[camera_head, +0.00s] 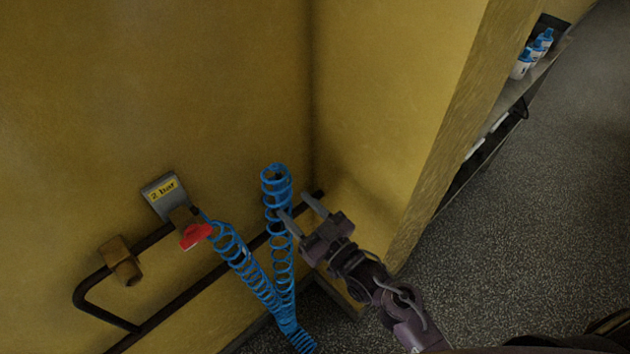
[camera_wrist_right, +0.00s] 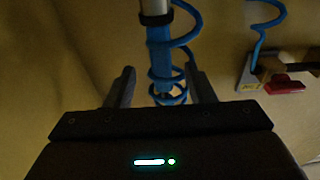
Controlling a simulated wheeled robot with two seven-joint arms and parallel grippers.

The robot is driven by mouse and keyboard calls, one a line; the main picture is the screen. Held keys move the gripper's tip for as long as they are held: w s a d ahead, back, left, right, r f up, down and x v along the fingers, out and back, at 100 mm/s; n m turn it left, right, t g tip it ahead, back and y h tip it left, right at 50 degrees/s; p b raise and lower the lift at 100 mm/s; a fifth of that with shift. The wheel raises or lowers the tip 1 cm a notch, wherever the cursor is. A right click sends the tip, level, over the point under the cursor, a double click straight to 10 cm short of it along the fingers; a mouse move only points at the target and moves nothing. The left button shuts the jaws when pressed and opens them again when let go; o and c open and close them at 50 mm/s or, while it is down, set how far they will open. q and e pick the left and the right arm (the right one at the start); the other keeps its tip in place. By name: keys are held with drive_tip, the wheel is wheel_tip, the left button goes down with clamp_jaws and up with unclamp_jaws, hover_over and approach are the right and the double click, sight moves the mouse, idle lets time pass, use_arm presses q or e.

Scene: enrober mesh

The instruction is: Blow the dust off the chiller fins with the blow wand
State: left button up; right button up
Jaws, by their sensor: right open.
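A blue coiled air hose (camera_head: 248,268) hangs in a V by the yellow wall, running from a red valve handle (camera_head: 195,236) down and back up. My right gripper (camera_head: 296,205) is open beside the upper end of the hose's right strand. In the right wrist view, a wand-like rod (camera_wrist_right: 158,48), pale on top with a black collar and blue below, stands beyond and between the open fingers (camera_wrist_right: 160,84), with hose coils around it. I cannot tell whether the fingers touch it. The chiller fins and my left gripper are not in view.
A "2 bar" plate (camera_head: 162,194) is above the red handle. A dark pipe rail (camera_head: 185,297) with a brass-coloured fitting (camera_head: 121,261) runs along the wall. Right of the yellow corner, a shelf (camera_head: 520,85) holds white-and-blue bottles (camera_head: 533,53). The speckled floor (camera_head: 530,200) there is clear.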

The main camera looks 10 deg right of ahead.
sight(285, 192)
drive_tip(key=shift+w+a+r+p, duration=0.55)
drive_tip(key=shift+w+a+r, duration=0.5)
drive_tip(key=shift+r, duration=0.1)
drive_tip(key=p+x, duration=0.1)
drive_tip(key=x, duration=0.2)
drive_tip(key=shift+w+p, duration=0.35)
drive_tip(key=shift+w, duration=0.1)
drive_tip(key=shift+w+a, duration=0.15)
drive_tip(key=shift+w, duration=0.15)
drive_tip(key=shift+w+a+f, duration=0.1)
drive_tip(key=shift+w+a, duration=0.05)
drive_tip(key=shift+a, duration=0.05)
drive_tip(key=shift+d, duration=0.1)
drive_tip(key=c, duration=0.4)
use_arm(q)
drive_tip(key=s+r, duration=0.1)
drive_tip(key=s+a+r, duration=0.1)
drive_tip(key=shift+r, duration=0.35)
use_arm(e)
clamp_jaws()
